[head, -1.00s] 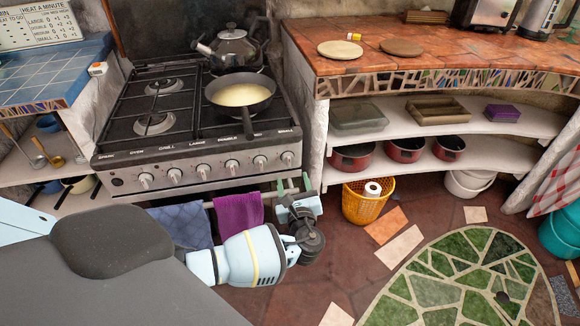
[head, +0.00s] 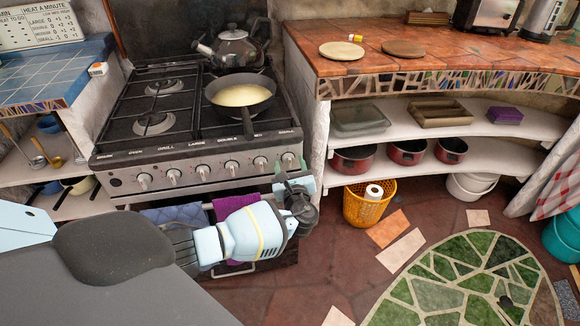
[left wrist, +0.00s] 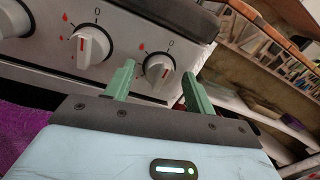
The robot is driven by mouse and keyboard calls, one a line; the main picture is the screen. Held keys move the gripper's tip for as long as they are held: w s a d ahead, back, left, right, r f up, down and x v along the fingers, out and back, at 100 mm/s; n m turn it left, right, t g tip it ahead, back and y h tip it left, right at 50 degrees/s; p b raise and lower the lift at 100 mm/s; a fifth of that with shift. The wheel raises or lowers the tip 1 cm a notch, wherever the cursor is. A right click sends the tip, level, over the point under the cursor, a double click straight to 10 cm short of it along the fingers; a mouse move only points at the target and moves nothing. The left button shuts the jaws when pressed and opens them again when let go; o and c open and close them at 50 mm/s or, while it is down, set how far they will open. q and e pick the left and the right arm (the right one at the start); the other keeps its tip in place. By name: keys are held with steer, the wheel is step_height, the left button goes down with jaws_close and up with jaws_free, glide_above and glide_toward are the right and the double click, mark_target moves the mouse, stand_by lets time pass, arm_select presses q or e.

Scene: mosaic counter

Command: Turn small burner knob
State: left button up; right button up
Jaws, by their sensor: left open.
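The stove front (head: 205,176) carries a row of several knobs. The small burner knob (head: 289,160) is the rightmost one, under the "SMALL" label. In the left wrist view this knob (left wrist: 160,69) shows as a white dial with a red mark, below a "0" mark. My left gripper (head: 290,168) is at the right end of the panel, pointing at the knob. Its two green fingers (left wrist: 158,76) are open, one on each side of the knob in the picture; contact cannot be told. My right gripper is not in view.
A neighbouring knob (left wrist: 90,46) sits left of the fingers. A pan (head: 240,95) and a kettle (head: 233,48) stand on the stove. A purple towel (head: 228,206) hangs below the panel, partly behind my arm. Shelves with pots (head: 408,151) are to the right.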

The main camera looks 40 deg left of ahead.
arm_select(q)
steer(key=c, duration=1)
